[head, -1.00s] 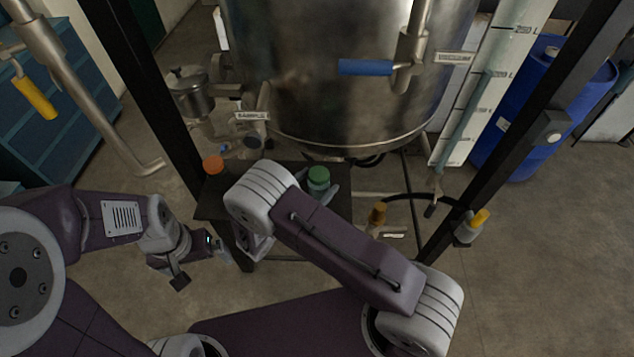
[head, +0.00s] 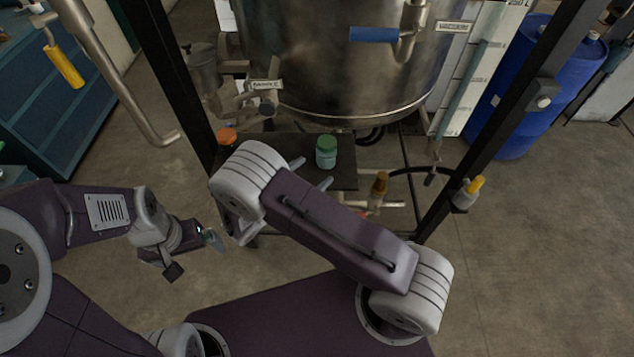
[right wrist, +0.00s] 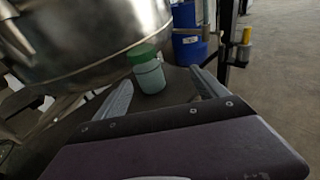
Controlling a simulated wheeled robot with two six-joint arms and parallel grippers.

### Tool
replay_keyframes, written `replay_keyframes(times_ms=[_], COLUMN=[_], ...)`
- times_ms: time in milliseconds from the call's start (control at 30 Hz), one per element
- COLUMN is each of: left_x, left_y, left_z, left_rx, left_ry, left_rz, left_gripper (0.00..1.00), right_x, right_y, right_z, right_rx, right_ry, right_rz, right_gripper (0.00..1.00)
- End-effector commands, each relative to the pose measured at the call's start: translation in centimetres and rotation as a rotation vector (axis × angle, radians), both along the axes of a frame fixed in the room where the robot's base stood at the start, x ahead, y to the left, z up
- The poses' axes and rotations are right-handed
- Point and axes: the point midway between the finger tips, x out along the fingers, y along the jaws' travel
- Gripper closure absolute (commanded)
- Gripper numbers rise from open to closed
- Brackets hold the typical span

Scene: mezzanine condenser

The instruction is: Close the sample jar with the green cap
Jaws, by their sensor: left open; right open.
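The sample jar (head: 326,160), pale and translucent, stands upright on a dark shelf (head: 343,180) below the steel vessel. The green cap (head: 326,143) sits on its mouth; I cannot tell how tight it is. My right gripper (head: 311,174) is open and empty, its fingers pointing at the jar from the near left. In the right wrist view, the jar (right wrist: 151,78) and green cap (right wrist: 142,53) show beyond and between the spread fingers (right wrist: 161,92), apparently clear of them. My left gripper (head: 212,240) is open and empty, low on the left, away from the shelf.
An orange cap (head: 227,136) shows at the shelf's left end. The steel vessel (head: 345,70) with a blue-handled valve (head: 374,34) hangs above. Black frame posts flank the shelf. A yellow-brown fitting (head: 380,184) is right of the shelf. A blue drum (head: 525,90) stands back right.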

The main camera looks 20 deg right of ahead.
Motion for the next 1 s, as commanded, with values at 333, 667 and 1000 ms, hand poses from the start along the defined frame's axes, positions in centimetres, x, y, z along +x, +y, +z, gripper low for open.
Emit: replay_keyframes(times_ms=[333, 667, 1000], left_x=[0.0, 0.0, 0.0], left_y=[0.0, 0.0, 0.0], left_z=[0.0, 0.0, 0.0], left_rx=[0.0, 0.0, 0.0], left_ry=[0.0, 0.0, 0.0], left_rz=[0.0, 0.0, 0.0], left_gripper=[0.0, 0.0, 0.0], right_x=[-15.5, -15.6, -15.4], right_y=[-6.8, -3.9, -3.9], right_z=[0.6, 3.4, 3.6], right_rx=[0.929, 1.491, 1.523], right_ry=[-0.235, -0.772, -0.813], right_rz=[-1.123, -1.669, -1.697], right_gripper=[0.18, 0.18, 0.18])
